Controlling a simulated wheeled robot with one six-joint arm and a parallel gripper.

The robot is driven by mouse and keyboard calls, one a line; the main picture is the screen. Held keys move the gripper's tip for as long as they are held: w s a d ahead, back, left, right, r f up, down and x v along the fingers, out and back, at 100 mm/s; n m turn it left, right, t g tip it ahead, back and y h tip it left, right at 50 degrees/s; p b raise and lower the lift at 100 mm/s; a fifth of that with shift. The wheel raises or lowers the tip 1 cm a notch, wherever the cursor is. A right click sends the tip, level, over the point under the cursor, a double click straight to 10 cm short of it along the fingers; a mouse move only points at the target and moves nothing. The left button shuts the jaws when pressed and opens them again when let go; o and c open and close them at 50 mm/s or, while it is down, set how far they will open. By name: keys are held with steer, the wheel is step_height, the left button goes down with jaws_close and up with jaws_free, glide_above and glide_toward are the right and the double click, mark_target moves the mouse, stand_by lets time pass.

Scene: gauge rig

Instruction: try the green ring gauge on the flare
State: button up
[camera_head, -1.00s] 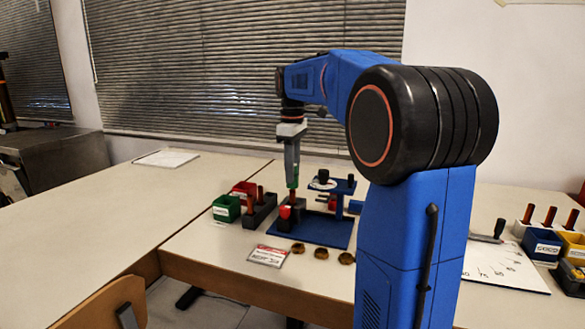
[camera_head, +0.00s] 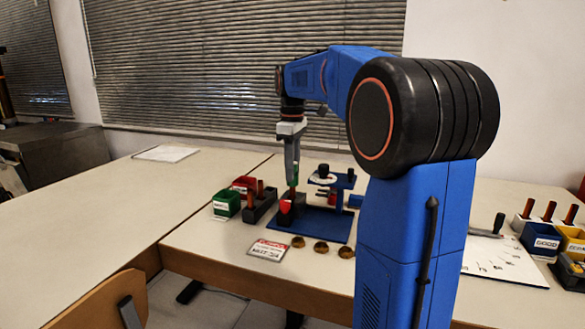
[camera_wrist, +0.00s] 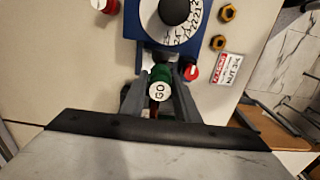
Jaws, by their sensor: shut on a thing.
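My gripper (camera_wrist: 158,98) is shut on the green ring gauge (camera_wrist: 161,74), which has a white round face marked GO between the fingers in the wrist view. In the head view the gripper (camera_head: 292,178) points down, and green of the gauge shows beside its fingertips. An orange-brown copper tube (camera_head: 292,193) stands upright in a dark block with a red knob (camera_head: 285,206), just below the fingertips. The tube's flared end is hidden by the gripper and gauge. I cannot tell whether the gauge touches the flare.
A blue stand (camera_head: 325,228) with a white dial (camera_wrist: 184,18) is close beside the block. A green bin (camera_head: 226,204) and a red bin (camera_head: 244,184) stand left. Several brass nuts (camera_head: 320,247) and a red-white card (camera_head: 268,250) lie in front.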

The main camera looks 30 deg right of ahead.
steer(key=shift+f, duration=0.95)
stand_by(0.8)
steer(key=shift+r, duration=0.1)
stand_by(1.4)
steer(key=shift+r, duration=2.9)
steer(key=shift+r, duration=0.1)
